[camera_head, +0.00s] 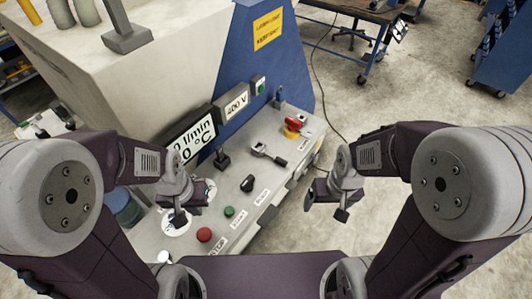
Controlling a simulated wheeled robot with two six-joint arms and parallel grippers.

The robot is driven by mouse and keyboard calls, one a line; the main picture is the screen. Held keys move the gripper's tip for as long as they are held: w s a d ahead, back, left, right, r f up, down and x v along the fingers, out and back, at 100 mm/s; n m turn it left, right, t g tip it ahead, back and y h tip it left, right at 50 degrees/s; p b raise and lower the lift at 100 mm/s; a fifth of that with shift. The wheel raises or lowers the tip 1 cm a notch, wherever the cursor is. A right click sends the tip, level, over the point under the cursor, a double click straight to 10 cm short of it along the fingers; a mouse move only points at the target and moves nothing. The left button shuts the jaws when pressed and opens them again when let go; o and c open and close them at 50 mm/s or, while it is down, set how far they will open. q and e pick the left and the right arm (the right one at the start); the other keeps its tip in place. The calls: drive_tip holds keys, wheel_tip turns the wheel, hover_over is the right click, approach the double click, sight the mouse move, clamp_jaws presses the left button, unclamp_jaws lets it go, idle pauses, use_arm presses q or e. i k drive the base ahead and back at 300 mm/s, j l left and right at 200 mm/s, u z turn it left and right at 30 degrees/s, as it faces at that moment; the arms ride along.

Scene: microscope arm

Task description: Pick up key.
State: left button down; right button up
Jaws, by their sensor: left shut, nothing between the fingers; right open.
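A small grey, key-like piece (268,153) with a dark end lies on the grey control panel (262,208), toward its far part; I take it for the key. My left gripper (180,217) is over the near left part of the panel, well apart from the key, shut and empty. My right gripper (341,213) hangs to the right, past the panel's edge and over the floor, open and empty. Neither gripper touches the key, and nothing covers it.
The panel carries a red rotary switch (292,127), a black knob (246,184), a green button (229,211), a red button (204,235) and a black lever (222,158). A display (191,136) and blue housing (258,75) rise behind.

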sight(218, 149)
drive_tip(key=i+l+u, duration=0.15)
drive_tip(key=l, duration=0.25)
drive_tip(key=i+l+u, duration=0.2)
drive_tip(key=l, duration=0.15)
drive_tip(key=l+u, duration=0.15)
drive_tip(key=l, duration=0.25)
drive_tip(key=i+l+u, duration=0.2)
drive_tip(key=l, duration=0.25)
drive_tip(key=k, duration=0.1)
